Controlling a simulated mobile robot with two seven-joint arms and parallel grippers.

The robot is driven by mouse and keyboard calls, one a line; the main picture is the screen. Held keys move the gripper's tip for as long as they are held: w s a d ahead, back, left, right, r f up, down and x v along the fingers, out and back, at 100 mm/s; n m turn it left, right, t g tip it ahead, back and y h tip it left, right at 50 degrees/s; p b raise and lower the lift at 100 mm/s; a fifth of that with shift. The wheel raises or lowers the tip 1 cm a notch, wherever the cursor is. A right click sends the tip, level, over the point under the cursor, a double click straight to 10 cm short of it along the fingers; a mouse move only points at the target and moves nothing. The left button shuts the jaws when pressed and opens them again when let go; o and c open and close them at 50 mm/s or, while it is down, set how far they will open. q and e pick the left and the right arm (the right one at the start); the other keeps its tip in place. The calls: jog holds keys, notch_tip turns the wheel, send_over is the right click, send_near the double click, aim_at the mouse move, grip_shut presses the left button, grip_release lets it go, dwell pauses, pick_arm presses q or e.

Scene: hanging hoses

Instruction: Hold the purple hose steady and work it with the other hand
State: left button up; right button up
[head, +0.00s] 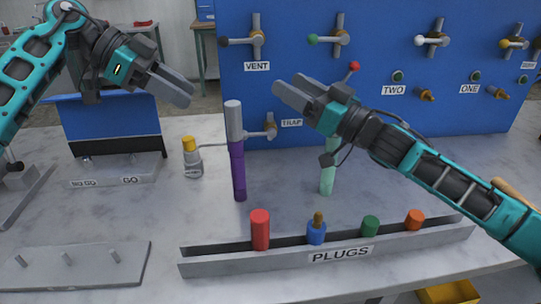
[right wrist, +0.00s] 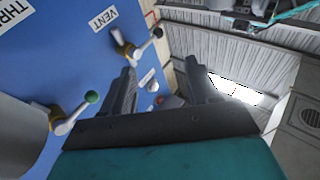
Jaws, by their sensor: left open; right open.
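The purple hose (head: 238,172) hangs upright below a grey pipe (head: 233,120) left of centre in the head view, over the table. My left gripper (head: 184,93) is open and empty, up and to the left of the hose, apart from it. My right gripper (head: 287,86) is open and empty, up and to the right of the hose, also apart from it. In the right wrist view the spread fingers of my right gripper (right wrist: 165,78) have nothing between them, and the purple hose does not show there.
A mint-green hose (head: 328,178) hangs below my right gripper. A blue panel (head: 390,110) with valves stands behind. A yellow-capped canister (head: 192,160) is left of the purple hose. A PLUGS tray (head: 210,264) with several plugs lies in front, a grey pegged plate (head: 85,268) front left.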

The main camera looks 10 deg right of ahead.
jog(key=s+a+f+n+g, duration=0.1)
jog(key=a, duration=0.1)
jog(key=s+a+f+n+g+y, duration=0.1)
jog(key=a, duration=0.1)
jog(key=s+a+f+n+g, duration=0.1)
jog(key=a, duration=0.1)
jog(key=shift+s+f+g, duration=0.1)
jog(key=shift+s+g, duration=0.2)
jog(key=shift+s, duration=0.1)
jog(key=g+h, duration=0.1)
send_near(236, 147)
jog(key=w+a, duration=0.2)
jog(key=w, duration=0.1)
jog(key=x, duration=0.7)
jog(key=shift+w+a+f, duration=0.1)
jog(key=shift+a+f, duration=0.15)
jog(key=shift+f, duration=0.15)
